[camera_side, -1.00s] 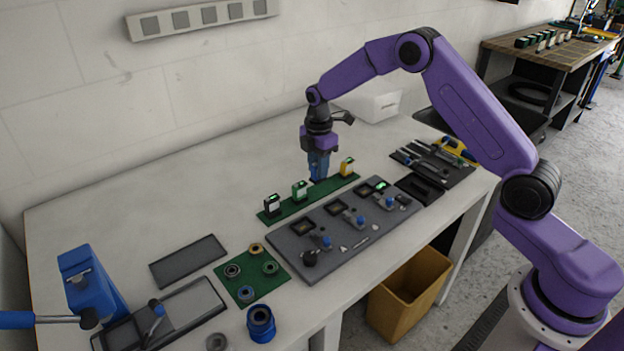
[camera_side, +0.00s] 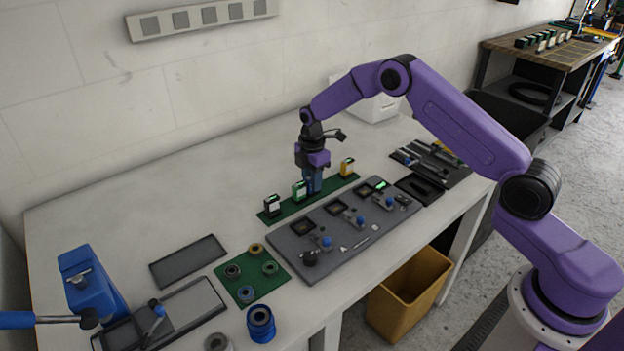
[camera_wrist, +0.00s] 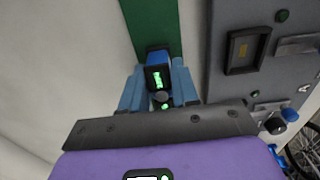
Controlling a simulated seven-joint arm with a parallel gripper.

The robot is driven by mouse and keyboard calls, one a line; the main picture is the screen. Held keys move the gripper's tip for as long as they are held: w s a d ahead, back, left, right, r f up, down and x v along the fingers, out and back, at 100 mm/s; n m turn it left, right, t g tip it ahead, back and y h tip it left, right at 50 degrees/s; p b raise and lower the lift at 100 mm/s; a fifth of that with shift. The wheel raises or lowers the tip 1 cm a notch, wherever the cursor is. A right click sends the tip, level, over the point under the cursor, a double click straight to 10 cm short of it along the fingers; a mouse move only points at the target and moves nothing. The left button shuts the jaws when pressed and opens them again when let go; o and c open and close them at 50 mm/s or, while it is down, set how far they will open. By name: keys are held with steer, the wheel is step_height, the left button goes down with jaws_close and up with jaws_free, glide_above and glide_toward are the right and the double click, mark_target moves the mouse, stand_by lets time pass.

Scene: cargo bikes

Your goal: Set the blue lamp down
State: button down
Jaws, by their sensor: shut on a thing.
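My gripper (camera_side: 313,187) is shut on the blue lamp (camera_wrist: 157,60), a small blue block with a lit green display. The fingers (camera_wrist: 158,88) sit on both sides of it in the wrist view. The lamp is over the green strip (camera_side: 328,189), between the green lamp (camera_side: 299,191) and the yellow lamp (camera_side: 347,168). In the side view my fingers largely hide the lamp. I cannot tell whether its underside touches the strip.
A black lamp (camera_side: 271,206) stands at the strip's left end. A grey fixture board (camera_side: 285,243) with sockets and blue-knobbed clamps lies in front of the strip. A black tool mat (camera_side: 455,172) lies to the right.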

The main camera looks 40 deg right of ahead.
steer(key=shift+f, duration=0.15)
steer(key=c, duration=0.8)
jaws_free()
steer(key=shift+c, duration=0.2)
step_height(320, 180, up, 12)
steer(key=s+a+r+m, duration=0.1)
steer(key=s+a+r, duration=0.6)
steer(key=s, duration=0.4)
steer(key=s+a+r+m, duration=0.2)
steer(key=s+m, duration=0.1)
steer(key=s, duration=1.9)
steer(key=s+d+f+m, duration=0.1)
steer(key=s+d, duration=0.5)
steer(key=s, duration=0.6)
steer(key=shift+f, duration=0.2)
